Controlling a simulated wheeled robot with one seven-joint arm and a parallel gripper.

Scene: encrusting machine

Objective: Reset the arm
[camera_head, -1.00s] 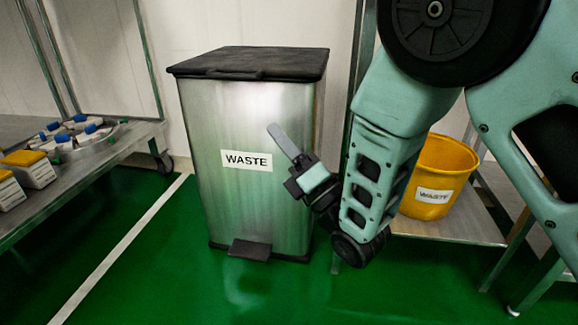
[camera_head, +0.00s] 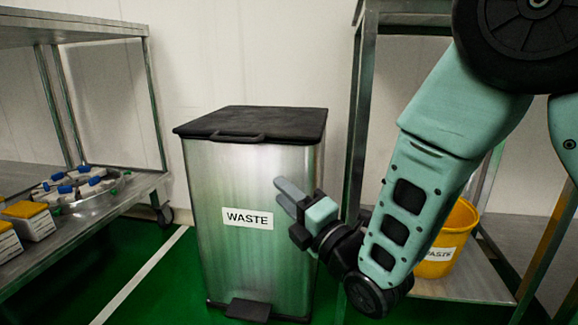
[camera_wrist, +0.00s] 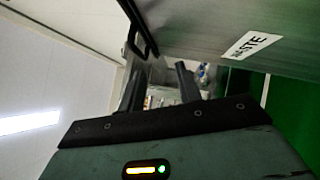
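My gripper (camera_head: 281,192) is in front of the right part of the steel waste bin in the head view, pointing left. In the wrist view my gripper (camera_wrist: 158,84) shows two dark fingers with a gap between them and nothing held. The fingers are apart, so it is open. My arm comes down from the upper right to it. The steel waste bin (camera_head: 215,180) has a closed black lid, a white WASTE label and a black pedal. Its side also shows in the wrist view (camera_wrist: 215,45), above the fingers.
A yellow waste bucket (camera_head: 458,222) stands on a shelf at right, partly behind my arm. Green floor lies between rack and bin.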

